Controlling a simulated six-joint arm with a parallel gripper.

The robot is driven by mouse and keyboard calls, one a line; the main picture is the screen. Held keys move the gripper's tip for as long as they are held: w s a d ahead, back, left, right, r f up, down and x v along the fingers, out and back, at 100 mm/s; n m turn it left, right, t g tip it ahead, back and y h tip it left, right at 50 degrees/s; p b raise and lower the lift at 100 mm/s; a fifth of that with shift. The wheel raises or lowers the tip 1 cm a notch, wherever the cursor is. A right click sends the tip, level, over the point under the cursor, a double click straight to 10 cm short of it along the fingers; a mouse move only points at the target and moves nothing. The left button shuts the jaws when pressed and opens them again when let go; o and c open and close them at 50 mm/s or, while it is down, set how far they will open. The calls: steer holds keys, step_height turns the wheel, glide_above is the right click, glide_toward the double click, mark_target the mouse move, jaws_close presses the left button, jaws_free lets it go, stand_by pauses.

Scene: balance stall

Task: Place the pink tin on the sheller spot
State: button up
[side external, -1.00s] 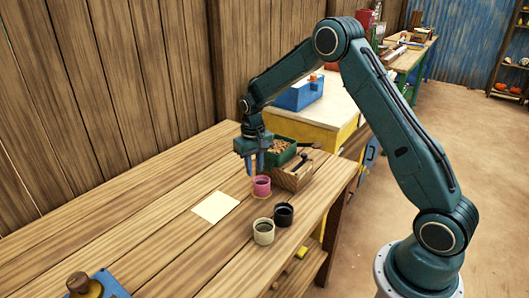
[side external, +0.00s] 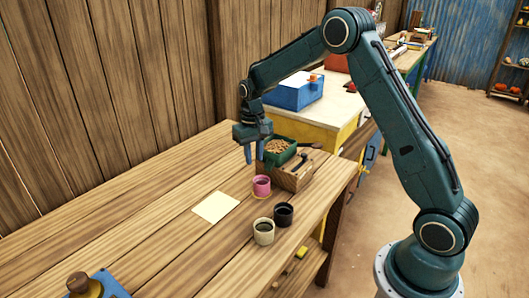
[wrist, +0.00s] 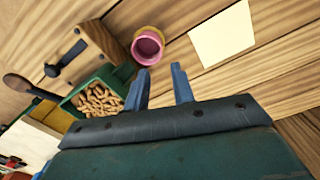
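In the wrist view the tin (wrist: 148,47) is open-topped and empty-looking, beyond my fingertips. My gripper (side external: 254,163) is above and slightly left of the tin in the side view, apart from it. In the wrist view my gripper (wrist: 160,70) has its two blue fingers spread with nothing between them.
The wooden block (side external: 292,174) and a green tray of nuts (side external: 278,148) stand behind the tin. A cream tin (side external: 263,233) and a black tin (side external: 284,214) stand in front. A pale yellow sheet (side external: 216,207) lies to the left. The table's left part is mostly clear.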

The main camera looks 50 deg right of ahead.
steer(key=s+a+r+n+t, duration=0.1)
steer(key=s+a+r, duration=0.2)
steer(key=s+r, duration=0.4)
steer(key=s+a+r+n+t, duration=0.1)
steer(key=s+a+r+t, duration=0.1)
steer(key=s+a+r, duration=0.5)
steer(key=s+a+r+n+t, duration=0.1)
steer(key=s+r, duration=0.3)
steer(key=s, duration=1.4)
steer(key=shift+r+n+t, duration=0.15)
steer(key=shift+n+t, duration=0.35)
steer(key=shift+t, duration=0.3)
